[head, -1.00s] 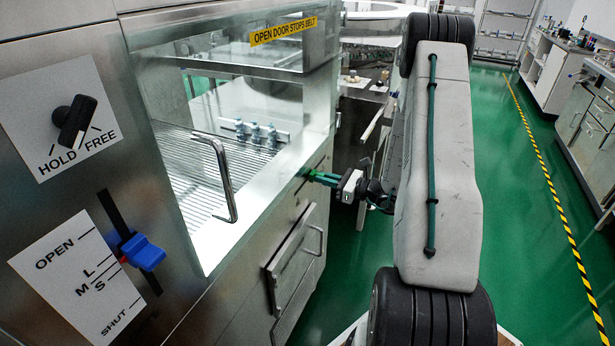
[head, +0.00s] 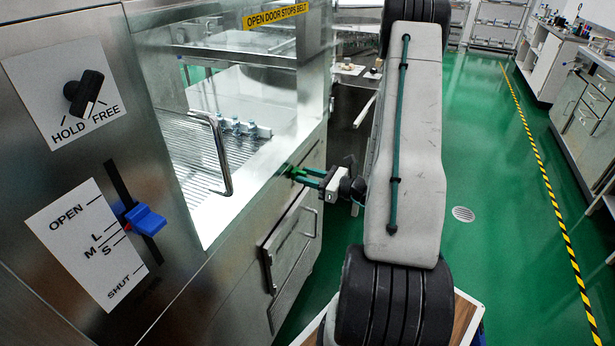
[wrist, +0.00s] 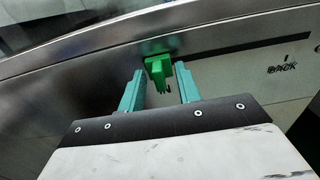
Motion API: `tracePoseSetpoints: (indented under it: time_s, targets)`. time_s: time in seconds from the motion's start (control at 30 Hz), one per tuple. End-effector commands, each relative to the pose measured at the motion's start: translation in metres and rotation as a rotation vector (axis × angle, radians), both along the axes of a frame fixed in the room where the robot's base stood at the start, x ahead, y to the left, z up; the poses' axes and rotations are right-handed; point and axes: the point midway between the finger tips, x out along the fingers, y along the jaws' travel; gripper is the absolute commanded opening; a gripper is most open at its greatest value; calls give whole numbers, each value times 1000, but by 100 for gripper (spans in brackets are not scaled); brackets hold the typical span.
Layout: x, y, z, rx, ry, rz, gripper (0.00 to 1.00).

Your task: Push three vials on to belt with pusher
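Several small vials with blue parts (head: 236,125) stand in a row inside the machine, beside a pale bar (head: 263,131). The belt (head: 190,160) is a ribbed metal surface behind the glass door. The green pusher handle (head: 289,168) sticks out of the machine front, below the door; it also shows in the wrist view (wrist: 158,68). My gripper (head: 297,174) is at this handle, with its teal fingers apart. In the wrist view my gripper (wrist: 159,72) has one finger on each side of the handle, with visible gaps between.
A door handle (head: 226,155) juts out above my gripper. A blue slider (head: 146,219) beside the L/M/S scale and a black HOLD/FREE knob (head: 86,92) are on the left panel. A dark slot (wrist: 245,48) runs right of the pusher handle. Green floor (head: 490,260) is clear at right.

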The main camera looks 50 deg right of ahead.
Motion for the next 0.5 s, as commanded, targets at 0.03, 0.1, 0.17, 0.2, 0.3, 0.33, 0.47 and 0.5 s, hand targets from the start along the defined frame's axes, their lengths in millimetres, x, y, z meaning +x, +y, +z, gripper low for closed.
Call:
tracePoseSetpoints:
  time_s: [0.03, 0.1, 0.17, 0.2, 0.3, 0.33, 0.47, 0.5]
  targets:
    - [0, 0, 0, 0, 0, 1, 33]
    - [1, 0, 0, 0, 0, 1, 33]
    - [1, 0, 0, -1, -1, 2, 33]
    - [1, 1, 0, -1, -1, 3, 33]
    - [-3, -1, 0, -1, -1, 1, 33]
    - [-6, -2, 0, -1, -1, -1, 33]
    - [-25, -10, 0, 0, -1, -4, 33]
    - [-32, -13, 0, 0, -1, -5, 33]
